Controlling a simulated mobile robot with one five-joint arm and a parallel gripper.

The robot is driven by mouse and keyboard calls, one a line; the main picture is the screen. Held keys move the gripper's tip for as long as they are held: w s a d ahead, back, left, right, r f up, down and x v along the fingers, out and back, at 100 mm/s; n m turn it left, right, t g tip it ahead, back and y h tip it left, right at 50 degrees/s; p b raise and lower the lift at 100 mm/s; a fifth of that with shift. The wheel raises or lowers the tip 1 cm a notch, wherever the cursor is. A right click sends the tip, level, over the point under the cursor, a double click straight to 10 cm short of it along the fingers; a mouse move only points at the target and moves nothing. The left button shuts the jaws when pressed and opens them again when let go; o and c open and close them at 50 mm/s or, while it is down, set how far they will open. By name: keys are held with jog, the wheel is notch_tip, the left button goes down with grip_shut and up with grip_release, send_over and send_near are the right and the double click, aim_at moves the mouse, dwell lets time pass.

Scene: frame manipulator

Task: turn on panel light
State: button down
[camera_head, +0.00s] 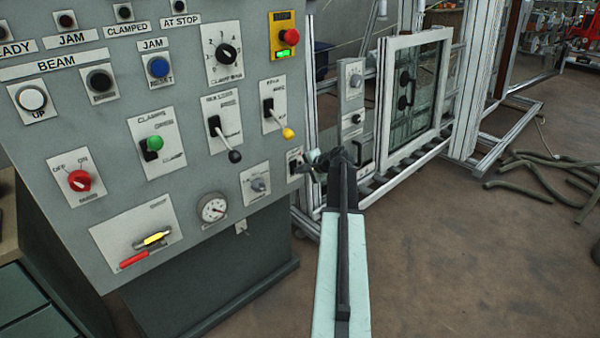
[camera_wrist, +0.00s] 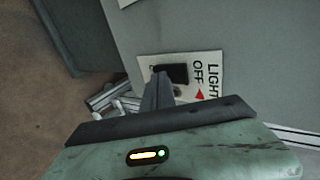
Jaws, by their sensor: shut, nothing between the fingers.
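The grey control panel (camera_head: 225,175) fills the left of the head view. Its small light switch plate (camera_head: 294,162) is at the panel's lower right edge. In the wrist view the white plate (camera_wrist: 212,62) reads "LIGHT OFF" with a red triangle, and bears a black switch (camera_wrist: 172,73). My gripper (camera_head: 313,160) is beside this plate in the head view, shut and empty. In the wrist view its closed fingers (camera_wrist: 158,90) point at the plate just below the black switch and overlap part of it. I cannot tell whether they touch it.
A red knob (camera_head: 79,181), levers such as the yellow-tipped one (camera_head: 288,133), and a gauge (camera_head: 212,208) stand out from the panel. A metal frame with a window (camera_head: 415,85) stands behind. The brown floor (camera_head: 470,265) at right is clear except for hoses (camera_head: 550,170).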

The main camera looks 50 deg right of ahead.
dwell(0.3)
jog(key=shift+r+p, duration=0.75)
jog(key=shift+r, duration=0.05)
jog(key=s+r+p, duration=0.3)
jog(key=s, duration=1)
jog(key=shift+a+r+p, duration=0.4)
